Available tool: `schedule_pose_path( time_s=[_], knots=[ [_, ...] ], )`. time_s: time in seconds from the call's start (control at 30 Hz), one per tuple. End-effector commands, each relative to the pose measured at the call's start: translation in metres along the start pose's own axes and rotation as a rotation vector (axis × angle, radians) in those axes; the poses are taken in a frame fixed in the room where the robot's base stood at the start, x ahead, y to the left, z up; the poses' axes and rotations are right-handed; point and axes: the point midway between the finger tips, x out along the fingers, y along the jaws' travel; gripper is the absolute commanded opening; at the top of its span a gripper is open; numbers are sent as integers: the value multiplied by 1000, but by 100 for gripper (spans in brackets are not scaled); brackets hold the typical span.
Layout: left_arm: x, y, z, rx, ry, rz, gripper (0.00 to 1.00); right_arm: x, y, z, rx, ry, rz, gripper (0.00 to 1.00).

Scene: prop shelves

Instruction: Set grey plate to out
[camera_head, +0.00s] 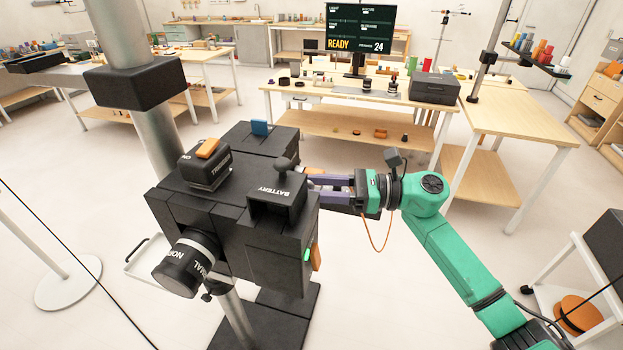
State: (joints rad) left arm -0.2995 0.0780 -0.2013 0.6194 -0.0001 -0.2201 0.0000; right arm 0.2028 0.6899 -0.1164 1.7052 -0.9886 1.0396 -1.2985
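A dark grey rounded handle (287,163) sticks up behind the battery module. My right gripper (314,186), with purple fingers, comes in from the right. Its fingertips are at the device's upper right edge, partly hidden by it. I cannot tell whether they touch it or hold anything. My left gripper is not in view.
The device also carries a "NORMAL" knob (187,264), a blue tab (260,128), an orange switch (208,148) and green and orange parts (315,257) low on its right. A workbench (350,112) with a "READY" screen (360,28) stands behind. A white cart (580,270) is at right.

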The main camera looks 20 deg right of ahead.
Motion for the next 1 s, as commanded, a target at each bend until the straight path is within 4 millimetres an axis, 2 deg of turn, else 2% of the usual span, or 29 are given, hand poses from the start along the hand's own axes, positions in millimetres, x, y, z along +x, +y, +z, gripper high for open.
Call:
schedule_pose_path(
  time_s=[0.1,0.17,0.2,0.23,1.0],
  knots=[
    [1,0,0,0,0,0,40,0,0,-1,0,0,0,42],
    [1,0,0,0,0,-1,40,0,0,-1,1,0,0,23],
    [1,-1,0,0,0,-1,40,0,0,-1,1,0,0,7],
    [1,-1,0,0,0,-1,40,0,0,-1,1,0,0,0],
    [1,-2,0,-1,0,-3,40,0,2,-2,3,2,8,0]
  ],
)
